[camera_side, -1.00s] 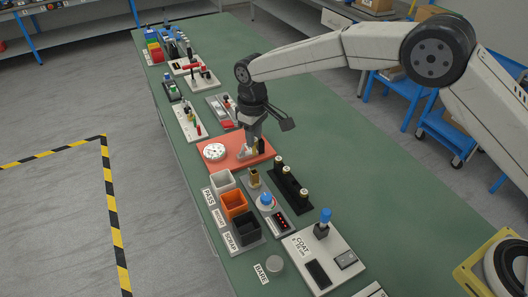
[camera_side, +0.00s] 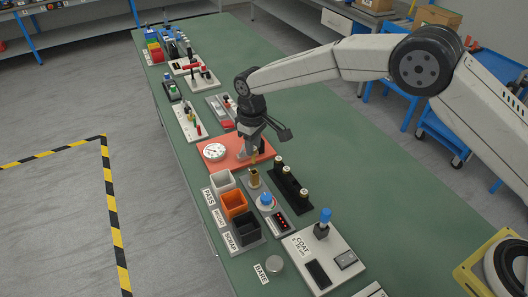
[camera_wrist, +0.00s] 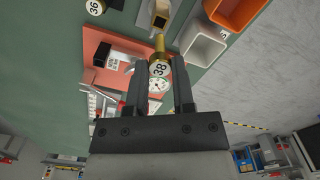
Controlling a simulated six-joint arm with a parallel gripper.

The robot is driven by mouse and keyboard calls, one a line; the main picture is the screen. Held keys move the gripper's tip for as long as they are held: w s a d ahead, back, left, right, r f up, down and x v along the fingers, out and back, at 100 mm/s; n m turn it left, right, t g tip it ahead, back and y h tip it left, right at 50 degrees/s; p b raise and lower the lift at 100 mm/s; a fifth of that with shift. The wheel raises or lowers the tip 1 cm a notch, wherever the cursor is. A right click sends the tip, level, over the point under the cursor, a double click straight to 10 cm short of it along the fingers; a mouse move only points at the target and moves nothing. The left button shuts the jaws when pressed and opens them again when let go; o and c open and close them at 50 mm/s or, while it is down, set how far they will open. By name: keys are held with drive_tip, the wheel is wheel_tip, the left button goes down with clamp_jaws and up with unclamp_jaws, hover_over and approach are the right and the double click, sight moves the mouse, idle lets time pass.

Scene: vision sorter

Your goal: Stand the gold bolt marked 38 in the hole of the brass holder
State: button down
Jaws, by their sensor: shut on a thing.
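The gold bolt marked 38 (camera_wrist: 158,68) is between the fingers of my gripper (camera_wrist: 160,82) in the wrist view, with its marked head facing the camera. Its gold shank points toward the brass holder (camera_wrist: 161,14), which stands just beyond it. In the side view my gripper (camera_side: 250,153) hangs over the near edge of the red plate, shut on the bolt. The brass holder (camera_side: 254,178) stands just in front of it, on a small grey base. The bolt appears apart from the holder; its exact height over the hole is hard to tell.
A black rack (camera_side: 291,188) with several gold-topped bolts stands right of the holder. White, orange and black bins (camera_side: 234,204) stand to its left. A dial gauge (camera_side: 215,151) lies on the red plate (camera_side: 236,139). The green table is clear to the right.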

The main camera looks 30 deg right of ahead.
sight(254, 163)
drive_tip(key=shift+f, duration=1.35)
drive_tip(key=shift+f, duration=1.8)
idle(1.2)
unclamp_jaws()
idle(0.4)
drive_tip(key=shift+r, duration=0.15)
drive_tip(key=shift+r, duration=3.9)
drive_tip(key=shift+d, duration=0.1)
